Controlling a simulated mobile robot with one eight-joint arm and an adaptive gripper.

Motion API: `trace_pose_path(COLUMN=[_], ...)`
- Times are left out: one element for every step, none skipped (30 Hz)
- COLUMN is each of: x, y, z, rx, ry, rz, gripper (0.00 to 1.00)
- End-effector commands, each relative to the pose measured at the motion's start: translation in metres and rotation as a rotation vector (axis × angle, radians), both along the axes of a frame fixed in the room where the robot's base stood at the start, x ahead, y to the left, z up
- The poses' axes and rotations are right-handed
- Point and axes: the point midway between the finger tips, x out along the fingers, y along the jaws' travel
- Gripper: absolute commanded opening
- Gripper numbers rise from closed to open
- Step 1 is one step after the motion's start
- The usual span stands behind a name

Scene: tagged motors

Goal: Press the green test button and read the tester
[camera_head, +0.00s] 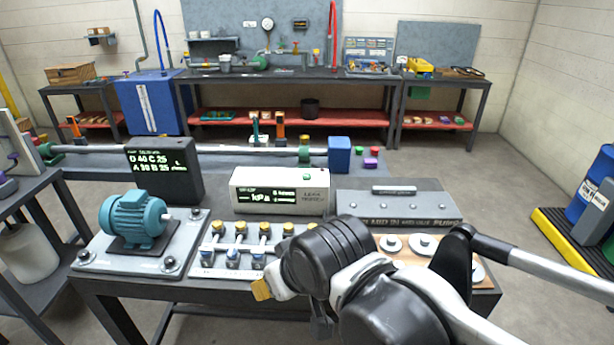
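A white tester box (312,207) stands on the near workbench, a little right of a black display box. Its face has a small dark screen with "kPa" in it and lettering that looks like "leak tester"; any number is too small to read. A small green spot (282,177) on its top may be the green test button; I cannot be sure. My gripper (262,290) is low at the bench's front edge, nearer than the tester and apart from it. A yellowish fingertip shows; my arm hides the rest, so its opening is unclear.
A teal motor (136,216) sits on a grey plate. A row of yellow- and blue-capped fittings (240,245) lies before the tester. A grey panel box (395,203) and a board with round discs (392,243) are right.

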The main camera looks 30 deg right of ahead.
Motion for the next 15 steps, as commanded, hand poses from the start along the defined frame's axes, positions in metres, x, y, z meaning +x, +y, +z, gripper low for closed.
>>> trace_pose_path(x=[0.0,0.0,0.0,0.0,0.0,0.0,0.0,0.0,0.0,0.0,0.0,0.0,0.0,0.0,0.0], y=[0.0,0.0,0.0,0.0,0.0,0.0,0.0,0.0,0.0,0.0,0.0,0.0,0.0,0.0,0.0], z=[0.0,0.0,0.0,0.0,0.0,0.0,0.0,0.0,0.0,0.0,0.0,0.0,0.0,0.0,0.0], rx=[0.0,0.0,0.0,0.0,0.0,0.0,0.0,0.0,0.0,0.0,0.0,0.0,0.0,0.0,0.0], ry=[0.0,0.0,0.0,0.0,0.0,0.0,0.0,0.0,0.0,0.0,0.0,0.0,0.0,0.0,0.0], rz=[0.0,0.0,0.0,0.0,0.0,0.0,0.0,0.0,0.0,0.0,0.0,0.0,0.0,0.0,0.0], gripper=[0.3,0.21,0.09,0.0,0.0,0.0,0.0,0.0,0.0,0.0,0.0,0.0,0.0,0.0,0.0])
